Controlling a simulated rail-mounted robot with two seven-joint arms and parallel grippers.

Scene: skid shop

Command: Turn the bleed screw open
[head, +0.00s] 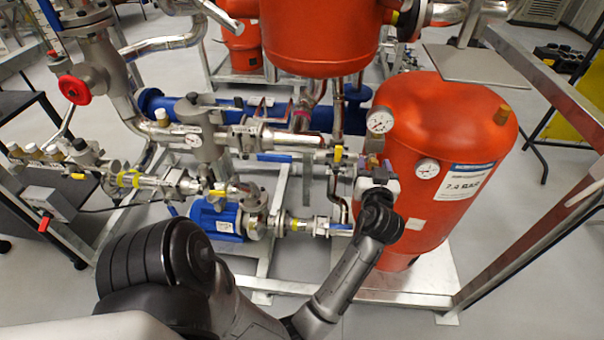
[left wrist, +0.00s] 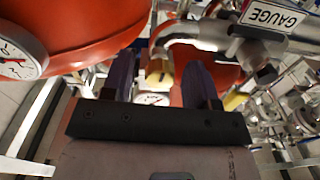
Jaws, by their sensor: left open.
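My left gripper (head: 375,163) is at the pipework just left of the red tank (head: 440,135). In the left wrist view its two dark fingers (left wrist: 158,78) stand apart, with a gap between them. A small brass-coloured fitting (left wrist: 158,70) shows in that gap, beyond or between the fingertips. I cannot tell whether it is the bleed screw or whether the fingers touch it. In the head view the gripper hides this spot. My right gripper is not in view.
A round gauge (head: 380,120) sits just above my left gripper, and a second gauge (head: 427,168) is to its right. A pipe labelled GAUGE (left wrist: 270,15) and a yellow handle (left wrist: 235,101) are close by. A blue pump (head: 217,218) stands lower left.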

